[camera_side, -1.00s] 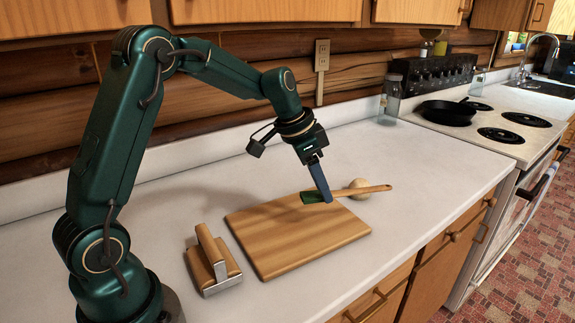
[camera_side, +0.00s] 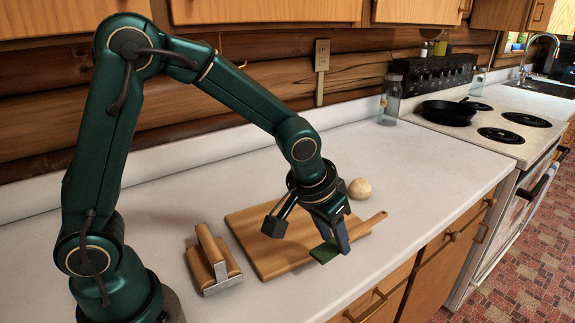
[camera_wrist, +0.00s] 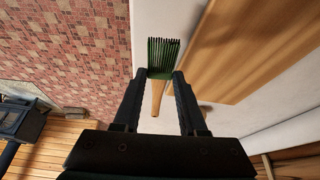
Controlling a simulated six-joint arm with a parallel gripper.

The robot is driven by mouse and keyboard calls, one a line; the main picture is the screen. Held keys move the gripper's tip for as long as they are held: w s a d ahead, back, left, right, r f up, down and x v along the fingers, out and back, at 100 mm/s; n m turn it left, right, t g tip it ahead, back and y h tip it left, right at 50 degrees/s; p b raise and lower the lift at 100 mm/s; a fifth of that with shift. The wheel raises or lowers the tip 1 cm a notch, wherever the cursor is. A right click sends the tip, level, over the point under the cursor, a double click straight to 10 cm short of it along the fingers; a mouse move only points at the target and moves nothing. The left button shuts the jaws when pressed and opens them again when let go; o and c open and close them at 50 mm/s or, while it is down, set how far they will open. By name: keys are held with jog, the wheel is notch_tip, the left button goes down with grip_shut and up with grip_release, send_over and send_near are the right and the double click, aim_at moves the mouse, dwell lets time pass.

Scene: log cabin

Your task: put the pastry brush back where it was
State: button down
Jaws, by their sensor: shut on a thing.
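The pastry brush has green bristles (camera_side: 324,251) and a wooden handle (camera_side: 376,220). My gripper (camera_side: 343,250) is shut on it and holds it by the front edge of the wooden cutting board (camera_side: 268,258). In the wrist view the bristles (camera_wrist: 163,52) stick out past my gripper's fingertips (camera_wrist: 163,76), and part of the handle (camera_wrist: 157,96) shows between the fingers. There the brush lies against the white counter (camera_wrist: 150,20), beside the board (camera_wrist: 235,50). My gripper hides the middle of the brush in the side view. I cannot tell its height above the counter.
A round pale ball (camera_side: 360,188) sits behind the board. A wood-and-metal tool (camera_side: 213,262) stands to the board's left. A glass jar (camera_side: 391,98) and a stove with a black pan (camera_side: 446,112) are at the back right. The counter is clear right of the board.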

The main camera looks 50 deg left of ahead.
jog(key=shift+s+d+m, duration=0.2)
jog(key=shift+d+m, duration=0.1)
jog(key=shift+d, duration=0.4)
jog(key=shift+f, duration=3.25)
grip_release()
jog(key=shift+r, duration=0.15)
jog(key=shift+w+r+v, duration=0.1)
jog(key=shift+w+v, duration=0.05)
jog(key=shift+v, duration=1.1)
jog(key=shift+w+r+v, duration=0.1)
jog(key=shift+w+v, duration=0.05)
jog(key=shift+v, duration=1.15)
jog(key=shift+w+v, duration=0.2)
jog(key=shift+v, duration=1.05)
